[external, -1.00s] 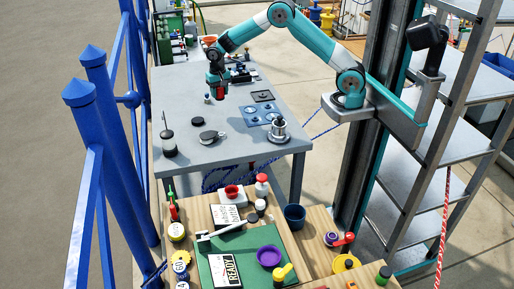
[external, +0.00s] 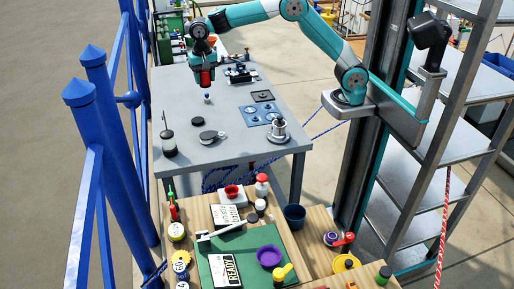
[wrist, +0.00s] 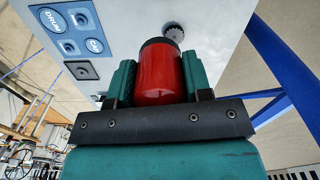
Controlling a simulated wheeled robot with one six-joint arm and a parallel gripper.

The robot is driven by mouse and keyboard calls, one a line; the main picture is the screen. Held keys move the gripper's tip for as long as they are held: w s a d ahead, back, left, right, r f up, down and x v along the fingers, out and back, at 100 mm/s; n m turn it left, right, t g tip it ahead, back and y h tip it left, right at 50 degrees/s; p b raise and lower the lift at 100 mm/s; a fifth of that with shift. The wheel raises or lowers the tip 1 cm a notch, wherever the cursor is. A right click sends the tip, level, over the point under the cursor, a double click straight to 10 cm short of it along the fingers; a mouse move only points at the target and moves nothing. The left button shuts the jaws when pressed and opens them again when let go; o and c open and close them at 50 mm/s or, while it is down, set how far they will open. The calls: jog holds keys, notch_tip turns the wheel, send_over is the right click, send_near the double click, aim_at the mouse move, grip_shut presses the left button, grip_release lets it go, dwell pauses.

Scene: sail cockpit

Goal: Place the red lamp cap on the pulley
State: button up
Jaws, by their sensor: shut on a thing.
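My gripper (external: 206,82) is shut on the red lamp cap (external: 207,75) and holds it above the grey table. In the wrist view, the cap (wrist: 160,72) is a glossy red cylinder with a dark end, squeezed between both fingers (wrist: 158,80). A small blue-and-white piece (external: 207,97) stands on the table below the cap. A dark round piece with a grey part (external: 209,136) lies nearer the camera; it may be the pulley, but I cannot tell surely. A grey ribbed round piece (wrist: 174,32) shows past the cap in the wrist view.
A blue panel (external: 262,114) and a metal winch (external: 278,130) are on the right of the table (external: 232,152). A black disc (external: 197,121) and a dark upright bottle-like item (external: 168,145) are to the left. Blue railing posts (external: 120,150) stand along the left side.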

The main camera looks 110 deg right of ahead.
jog(key=a, duration=0.3)
jog(key=p, duration=0.2)
send_over(209, 134)
notch_tip(209, 134, down, 14)
jog(key=shift+a+f, duration=0.1)
jog(key=shift+f+p, duration=0.4)
jog(key=shift+f, duration=2.3)
jog(key=shift+f, duration=0.2)
jog(key=o, duration=0.9)
jog(key=shift+r, duration=0.15)
